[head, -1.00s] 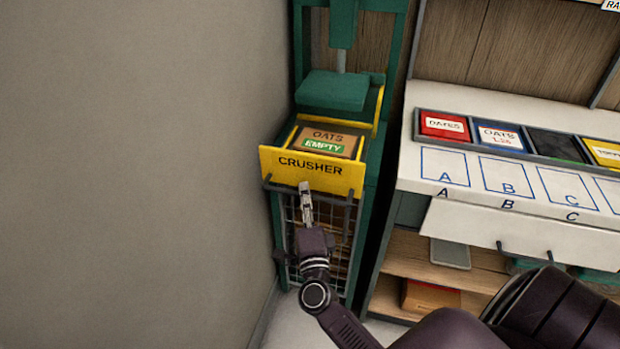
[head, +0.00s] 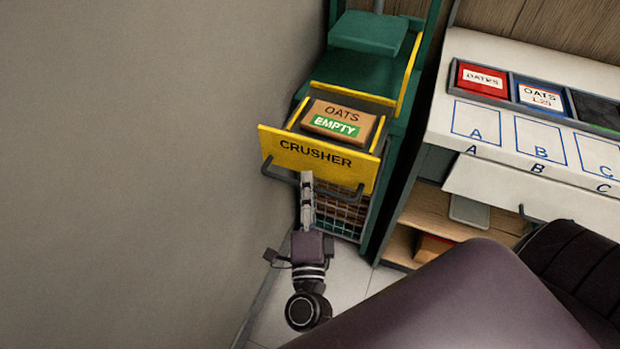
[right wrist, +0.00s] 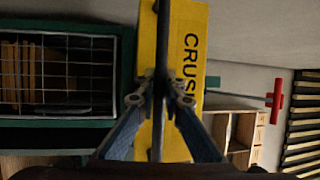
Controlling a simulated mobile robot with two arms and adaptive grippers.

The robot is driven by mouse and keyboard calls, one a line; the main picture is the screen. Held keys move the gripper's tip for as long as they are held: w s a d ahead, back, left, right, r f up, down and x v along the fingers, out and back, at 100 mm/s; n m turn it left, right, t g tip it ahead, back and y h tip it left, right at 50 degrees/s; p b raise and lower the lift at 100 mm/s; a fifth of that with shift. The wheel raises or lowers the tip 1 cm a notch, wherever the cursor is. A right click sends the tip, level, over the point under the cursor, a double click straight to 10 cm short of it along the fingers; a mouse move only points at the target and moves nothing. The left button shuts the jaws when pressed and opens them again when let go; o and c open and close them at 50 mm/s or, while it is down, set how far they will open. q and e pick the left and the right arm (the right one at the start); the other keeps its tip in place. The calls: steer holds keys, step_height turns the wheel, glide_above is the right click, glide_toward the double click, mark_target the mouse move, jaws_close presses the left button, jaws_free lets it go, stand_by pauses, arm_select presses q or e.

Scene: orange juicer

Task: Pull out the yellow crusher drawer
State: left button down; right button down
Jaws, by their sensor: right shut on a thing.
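The yellow crusher drawer (head: 318,158), lettered CRUSHER, stands out from the green crusher frame (head: 360,80). A brown box marked OATS EMPTY (head: 340,120) sits in it. A dark bar handle (head: 345,193) runs across the drawer's front. My right gripper (head: 307,180) is shut on the handle at its left-middle part. In the right wrist view the fingers (right wrist: 160,85) close around the dark bar, with the yellow front (right wrist: 185,45) behind it. My left gripper is in neither view now.
A wire-mesh cage (head: 345,212) lies below the drawer. A grey wall (head: 130,170) is close on the left. A white counter (head: 480,115) with marked squares and coloured bins stands at the right. Bare floor (head: 345,285) shows in front of the crusher.

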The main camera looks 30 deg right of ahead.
steer(key=c, duration=2)
jaws_free()
steer(key=v, duration=1.2)
steer(key=shift+f, duration=0.1)
